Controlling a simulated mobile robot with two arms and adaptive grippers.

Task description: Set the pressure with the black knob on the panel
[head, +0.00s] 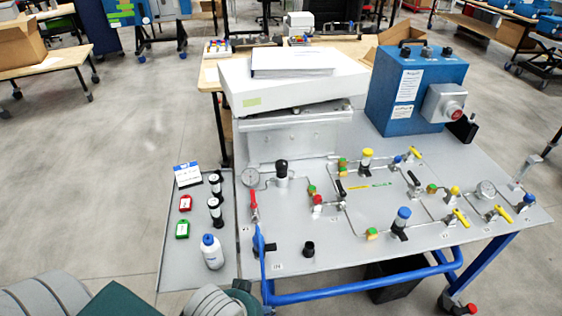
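The panel (340,210) is a grey sloping plate with thin metal pipes, valves and gauges. A black knob (281,165) stands upright on a silver regulator body (282,182) at the panel's upper left. A round white-faced pressure gauge (250,178) sits just left of it; its reading is too small to tell. A second gauge (486,189) is at the panel's right. Parts of my own arm show at the bottom left edge, well apart from the knob. Neither gripper can be made out in the head view.
A red-handled valve (254,205) stands below the left gauge. A short black cylinder (308,249) is on the panel's lower part. A white bottle (212,251) and tags lie on the left side plate. A blue rail (365,289) runs along the front. A blue box (413,88) stands behind.

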